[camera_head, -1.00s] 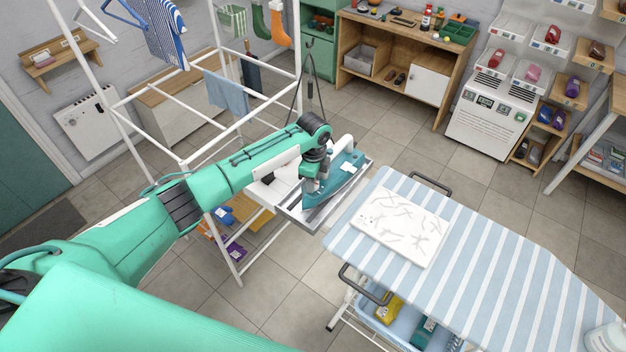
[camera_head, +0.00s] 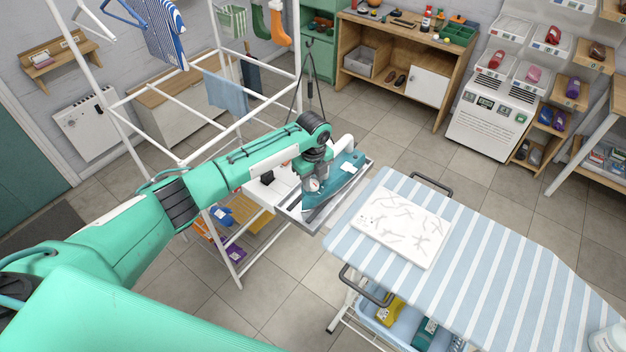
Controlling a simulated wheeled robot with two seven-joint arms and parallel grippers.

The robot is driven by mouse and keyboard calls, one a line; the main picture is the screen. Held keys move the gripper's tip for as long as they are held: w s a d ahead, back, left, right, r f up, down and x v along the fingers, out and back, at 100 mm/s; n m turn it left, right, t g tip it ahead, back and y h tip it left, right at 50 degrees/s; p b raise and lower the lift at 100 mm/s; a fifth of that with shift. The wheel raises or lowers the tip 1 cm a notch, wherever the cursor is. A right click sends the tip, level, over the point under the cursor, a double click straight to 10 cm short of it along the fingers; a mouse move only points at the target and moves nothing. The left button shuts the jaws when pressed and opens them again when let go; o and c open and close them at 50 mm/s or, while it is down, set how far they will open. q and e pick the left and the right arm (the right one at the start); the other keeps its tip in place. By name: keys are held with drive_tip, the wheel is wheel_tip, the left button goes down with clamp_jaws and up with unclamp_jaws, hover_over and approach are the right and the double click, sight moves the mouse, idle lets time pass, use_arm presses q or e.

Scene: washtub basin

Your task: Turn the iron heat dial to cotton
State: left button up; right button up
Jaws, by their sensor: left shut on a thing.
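The teal iron (camera_head: 345,178) with a white handle rests on the metal tray at the left end of the ironing board. My left gripper (camera_head: 311,183) points down over the near side of the iron and is shut on its heat dial (camera_head: 314,185). The dial is small and pale, and mostly hidden by the gripper. Its markings, cotton among them, are too small to read. My right gripper is not in view.
The metal tray (camera_head: 330,211) borders the striped ironing board (camera_head: 475,262), which carries a white panel (camera_head: 402,226). A white drying rack (camera_head: 190,157) with hanging cloths stands behind my arm. Shelves line the back, with clear floor between.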

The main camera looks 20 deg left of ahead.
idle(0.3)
use_arm(q)
drive_tip(key=o, duration=1)
drive_tip(key=shift+c, duration=0.2)
